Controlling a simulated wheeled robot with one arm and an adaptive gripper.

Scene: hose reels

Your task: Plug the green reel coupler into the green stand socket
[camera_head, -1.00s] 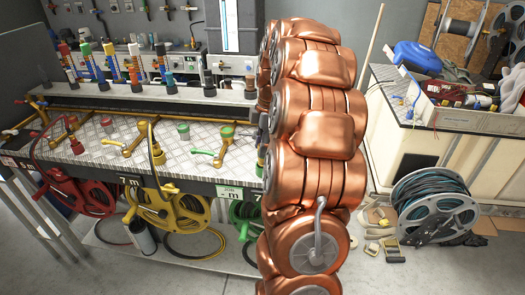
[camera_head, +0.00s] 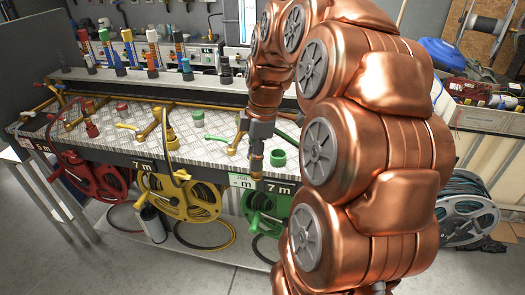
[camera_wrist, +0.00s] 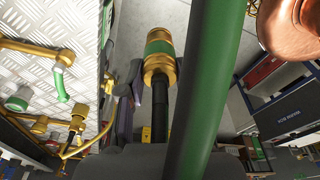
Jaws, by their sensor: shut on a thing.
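The green reel coupler, a gold fitting with a green band (camera_wrist: 159,52), sits on a black stem in the wrist view. My gripper (camera_head: 261,132) is shut on it, and in the head view the coupler (camera_head: 256,163) hangs upright at the bench's front edge. The green stand's gold pipe (camera_head: 240,132) is just left of my gripper, partly hidden by it. In the wrist view a gold pipe end (camera_wrist: 64,57) with a green lever (camera_wrist: 60,86) lies left of the coupler, apart from it. I cannot see into the socket. The green reel (camera_head: 270,208) hangs below.
A large green cylinder (camera_wrist: 205,70) crosses the wrist view close up. A loose green cap (camera_head: 278,157) stands on the bench (camera_head: 215,150) right of my gripper. The yellow reel (camera_head: 180,197) and red reel (camera_head: 98,178) hang left. Coloured couplers stand on the shelf behind.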

